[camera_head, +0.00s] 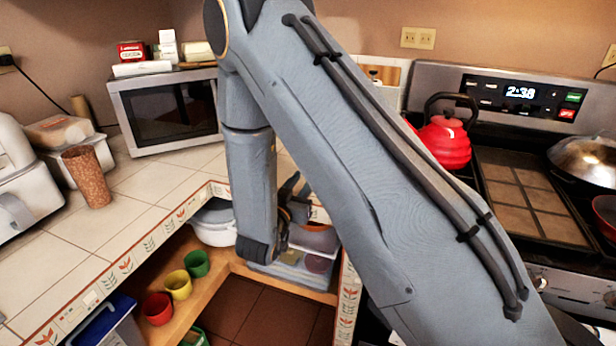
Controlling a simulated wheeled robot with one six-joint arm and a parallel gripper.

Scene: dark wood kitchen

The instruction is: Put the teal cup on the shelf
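I cannot make out a cup that is clearly teal. A green cup (196,263), a yellow cup (178,284) and a red cup (157,308) stand in a row on the wooden shelf (233,262) under the tiled counter. A greenish rim (194,338) shows at the bottom edge, mostly cut off; I cannot tell whether it is teal. My arm reaches down toward the corner shelf.
A white pot (214,224) and clear plastic containers (300,262) fill the corner shelf. A blue bin (105,322) stands at lower left. The counter (150,190) carries a brown tumbler (88,176) and a microwave (165,110). A red kettle (446,140) sits by the stove.

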